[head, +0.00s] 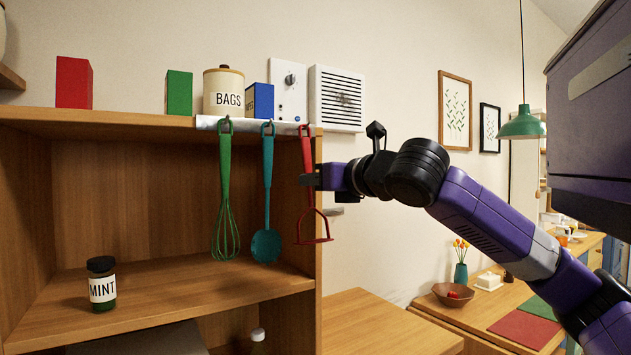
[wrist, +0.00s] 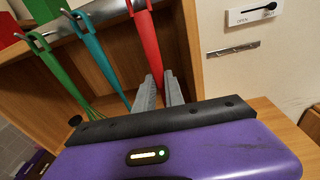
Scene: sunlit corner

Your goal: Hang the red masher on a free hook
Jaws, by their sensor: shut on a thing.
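The red masher (head: 306,155) is upright, handle up and its flat head down, at the right end of the pale hook rail (head: 250,127). Its top loop is at the rightmost hook; I cannot tell whether it rests on the hook. My gripper (head: 313,180) is shut on its handle from the right. In the wrist view, the masher (wrist: 146,45) rises from between the fingers of my gripper (wrist: 161,82) to the rail. A green whisk (head: 224,185) and a teal slotted spoon (head: 267,190) hang on the hooks to its left.
The rail runs along the front edge of the wooden shelf (head: 130,122). A red box (head: 74,82), green box (head: 179,93), BAGS canister (head: 223,92) and blue box (head: 260,101) stand above. A MINT jar (head: 102,284) stands below. A vent (head: 340,100) is on the wall.

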